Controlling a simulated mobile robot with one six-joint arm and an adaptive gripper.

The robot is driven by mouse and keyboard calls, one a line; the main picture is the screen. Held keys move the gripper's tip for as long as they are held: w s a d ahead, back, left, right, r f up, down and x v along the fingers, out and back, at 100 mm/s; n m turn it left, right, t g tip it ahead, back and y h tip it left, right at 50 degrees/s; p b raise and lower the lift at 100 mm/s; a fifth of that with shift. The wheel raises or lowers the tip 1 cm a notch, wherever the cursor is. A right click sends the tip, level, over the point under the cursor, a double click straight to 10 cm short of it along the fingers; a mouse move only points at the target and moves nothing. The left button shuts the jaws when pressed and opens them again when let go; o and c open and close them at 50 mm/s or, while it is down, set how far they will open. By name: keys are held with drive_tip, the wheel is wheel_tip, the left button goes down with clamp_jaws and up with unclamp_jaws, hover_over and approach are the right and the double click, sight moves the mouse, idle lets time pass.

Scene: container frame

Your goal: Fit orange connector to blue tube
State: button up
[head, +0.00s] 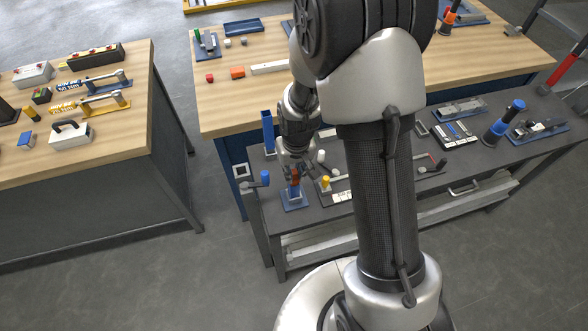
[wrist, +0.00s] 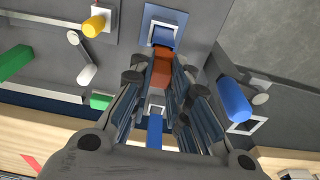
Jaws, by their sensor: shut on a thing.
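My gripper (head: 297,170) points down over the left end of the dark grey bench and is shut on the orange connector (head: 295,176). In the wrist view the orange connector (wrist: 161,72) sits between the two fingers of my gripper (wrist: 160,85). The blue tube (head: 292,191) stands upright on a blue base plate (head: 293,204) right below the connector. The tube's top (wrist: 163,37) shows just past the connector in the wrist view. The two look in line and very close; I cannot tell whether they touch or overlap.
A blue cylindrical handle (wrist: 234,99) is close on one side of my gripper. A yellow knob (head: 326,182) and a white handle (wrist: 87,74) are on the other. A tall blue post (head: 268,131) stands behind. The wooden table (head: 220,105) lies beyond.

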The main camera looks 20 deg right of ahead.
drive_tip(key=shift+f+b, duration=0.55)
drive_tip(key=shift+f, duration=0.2)
drive_tip(key=o, duration=0.9)
drive_tip(key=shift+o, duration=0.3)
drive_tip(key=o, duration=0.6)
drive_tip(key=shift+c, duration=0.2)
drive_tip(key=shift+r, duration=0.1)
drive_tip(key=shift+r+p, duration=2.45)
drive_tip(key=shift+r, duration=1.05)
drive_tip(key=shift+r, duration=0.1)
